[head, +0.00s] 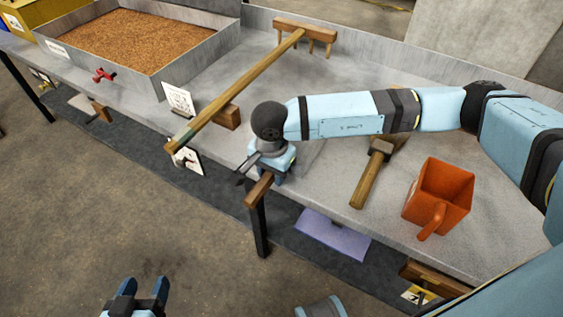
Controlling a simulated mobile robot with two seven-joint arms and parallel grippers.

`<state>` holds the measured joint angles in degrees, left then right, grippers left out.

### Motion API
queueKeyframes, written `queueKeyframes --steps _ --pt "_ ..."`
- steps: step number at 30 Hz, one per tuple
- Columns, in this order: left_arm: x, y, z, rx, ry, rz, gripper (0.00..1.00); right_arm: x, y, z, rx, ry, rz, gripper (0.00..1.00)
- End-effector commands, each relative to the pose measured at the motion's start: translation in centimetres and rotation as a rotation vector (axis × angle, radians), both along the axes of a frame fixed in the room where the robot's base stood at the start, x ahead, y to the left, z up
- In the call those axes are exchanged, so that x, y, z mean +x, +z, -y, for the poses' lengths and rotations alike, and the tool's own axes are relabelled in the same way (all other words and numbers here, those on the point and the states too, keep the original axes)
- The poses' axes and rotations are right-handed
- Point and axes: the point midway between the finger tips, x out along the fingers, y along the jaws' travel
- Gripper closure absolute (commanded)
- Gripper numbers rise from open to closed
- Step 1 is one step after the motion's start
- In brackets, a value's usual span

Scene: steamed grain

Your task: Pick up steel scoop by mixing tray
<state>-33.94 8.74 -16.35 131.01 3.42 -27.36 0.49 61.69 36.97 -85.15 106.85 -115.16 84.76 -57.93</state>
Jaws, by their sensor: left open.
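A grey-walled tray (195,62) full of brown grain stands at the far left of the bench. I cannot clearly identify a steel scoop. A short wooden handle (100,112) sticks out at the bench edge below the tray. Another wooden handle (259,190) sticks out past the front edge under my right gripper, whose body hides what it joins. My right gripper (242,173) reaches down at the front edge, close to this handle; contact and jaw opening are unclear. My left gripper (140,288) is open and empty over the floor at bottom left.
A long-handled wooden rake (245,83) lies across the bench beside a wooden block (228,117). A mallet (370,178) and an orange scoop-like container (440,195) lie at right. Small label cards (179,99) stand along the front. A purple item (333,235) lies below the bench.

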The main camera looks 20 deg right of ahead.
Motion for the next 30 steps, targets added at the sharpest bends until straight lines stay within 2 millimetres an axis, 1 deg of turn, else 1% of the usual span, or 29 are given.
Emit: queueKeyframes --steps 1,4,16,20,23,26,30 --pt "0.0 0.0 0.0 0.002 -0.001 0.0 0.4 0.0 0.0 0.0 0.0 0.0 0.0 0.76" --pt "0.0 -0.2 0.0 0.005 -0.003 -0.003 0.4 0.0 0.0 0.0 0.0 0.0 0.0 0.99" --pt "-0.6 -1.1 0.0 0.004 -0.001 -0.026 0.4 0.0 0.1 0.0 0.001 0.0 0.001 1.0" --pt "-0.7 -1.0 0.1 0.001 0.003 -0.032 0.4 0.0 0.7 0.0 0.001 0.0 0.001 1.0" --pt "-0.6 -0.9 0.1 0.002 0.005 -0.036 0.4 0.0 1.7 0.0 0.001 -0.001 0.001 1.0" --pt "-0.7 -0.9 -0.1 0.013 0.007 -0.046 0.4 0.1 3.1 0.0 0.001 -0.001 0.003 1.0" --pt "-0.9 -1.2 -0.5 0.03 0.009 -0.072 0.4 0.1 6.0 0.0 0.001 0.0 0.004 1.0"
